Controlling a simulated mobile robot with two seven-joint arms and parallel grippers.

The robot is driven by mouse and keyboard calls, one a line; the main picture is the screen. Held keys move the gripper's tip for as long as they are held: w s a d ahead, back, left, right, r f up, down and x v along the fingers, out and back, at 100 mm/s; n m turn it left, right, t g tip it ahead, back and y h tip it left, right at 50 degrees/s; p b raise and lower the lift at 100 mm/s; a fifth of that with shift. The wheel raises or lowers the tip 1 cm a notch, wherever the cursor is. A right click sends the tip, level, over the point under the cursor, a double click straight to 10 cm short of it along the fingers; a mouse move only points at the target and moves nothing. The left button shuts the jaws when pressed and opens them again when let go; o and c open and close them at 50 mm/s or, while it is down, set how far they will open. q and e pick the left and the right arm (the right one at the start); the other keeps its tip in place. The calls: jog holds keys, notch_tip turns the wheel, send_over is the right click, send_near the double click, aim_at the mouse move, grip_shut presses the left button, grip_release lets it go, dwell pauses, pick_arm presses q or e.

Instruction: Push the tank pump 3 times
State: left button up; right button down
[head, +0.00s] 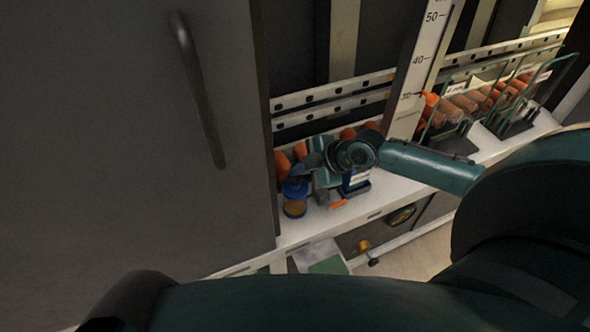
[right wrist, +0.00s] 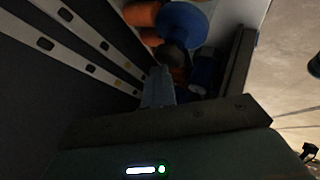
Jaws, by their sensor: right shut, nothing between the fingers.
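A small jar-like item with a blue top (head: 294,188) and a brownish body stands on the white shelf near the dark cabinet; it may be the tank pump, but I cannot tell for sure. My right gripper (head: 310,168) is shut and empty, just beside and above that blue top. In the right wrist view, the shut fingers (right wrist: 160,82) point toward a round blue part (right wrist: 184,22). I cannot tell whether they touch it. The arm and gripper hide part of the shelf items. My left gripper is not in view.
Orange-brown bottles (head: 283,163) crowd the shelf behind the gripper. A ruler board (head: 417,70) stands behind, and racks of orange tubes (head: 465,103) are at the right. A tall dark cabinet door with a handle (head: 198,90) closes off the left.

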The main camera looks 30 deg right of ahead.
aim_at(300, 177)
jog(key=shift+s, duration=0.1)
jog(key=shift+r+p, duration=0.95)
jog(key=shift+p, duration=0.05)
jog(key=shift+r+p, duration=0.5)
jog(key=shift+r, duration=0.1)
notch_tip(300, 177, up, 5)
jog(key=p, duration=0.4)
jog(key=shift+w+d+r, duration=0.1)
jog(key=shift+w, duration=0.1)
dwell(1.8)
